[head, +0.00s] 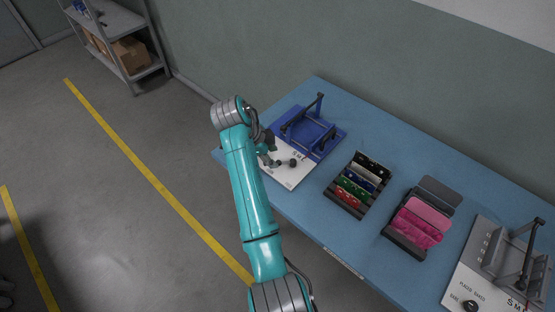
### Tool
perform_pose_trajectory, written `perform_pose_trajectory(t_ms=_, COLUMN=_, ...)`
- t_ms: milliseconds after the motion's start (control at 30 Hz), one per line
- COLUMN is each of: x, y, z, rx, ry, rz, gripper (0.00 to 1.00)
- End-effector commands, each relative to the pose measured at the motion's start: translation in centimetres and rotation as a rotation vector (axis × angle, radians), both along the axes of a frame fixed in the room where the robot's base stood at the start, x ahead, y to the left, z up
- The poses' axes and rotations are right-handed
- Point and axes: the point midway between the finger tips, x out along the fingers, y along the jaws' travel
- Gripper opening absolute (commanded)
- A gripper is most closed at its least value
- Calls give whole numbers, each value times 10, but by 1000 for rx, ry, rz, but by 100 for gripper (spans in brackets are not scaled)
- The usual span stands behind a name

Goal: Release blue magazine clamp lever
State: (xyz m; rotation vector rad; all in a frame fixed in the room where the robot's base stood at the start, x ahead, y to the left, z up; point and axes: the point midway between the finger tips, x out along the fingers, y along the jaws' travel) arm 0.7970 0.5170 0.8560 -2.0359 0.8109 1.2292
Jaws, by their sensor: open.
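The blue magazine (325,141) sits on a white base plate (288,176) at the far left end of the blue table. A dark lever with an upright bar (318,106) rises at its back. A dark knob (293,162) shows on the plate in front of it. My gripper (270,151) is open above the plate, at the left front side of the blue magazine. It is small and partly hidden by my arm, and I cannot tell whether it touches anything.
On the blue table (375,135), a dark rack (345,207) holds several coloured boards. Beside it stands a holder (404,244) with pink pieces. A grey magazine fixture (511,258) stands at the right. A shelf (120,50) with boxes is far off at the upper left.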

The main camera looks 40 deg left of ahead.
Motion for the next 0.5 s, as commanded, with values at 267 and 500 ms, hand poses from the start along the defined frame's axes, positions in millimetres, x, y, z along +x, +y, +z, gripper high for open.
perform_pose_trajectory(t_ms=267, x=14, y=-7, z=-34, rx=0, ry=0, rz=1, gripper=46)
perform_pose_trajectory(t_ms=500, x=18, y=-9, z=-43, rx=1, ry=0, rz=1, gripper=46)
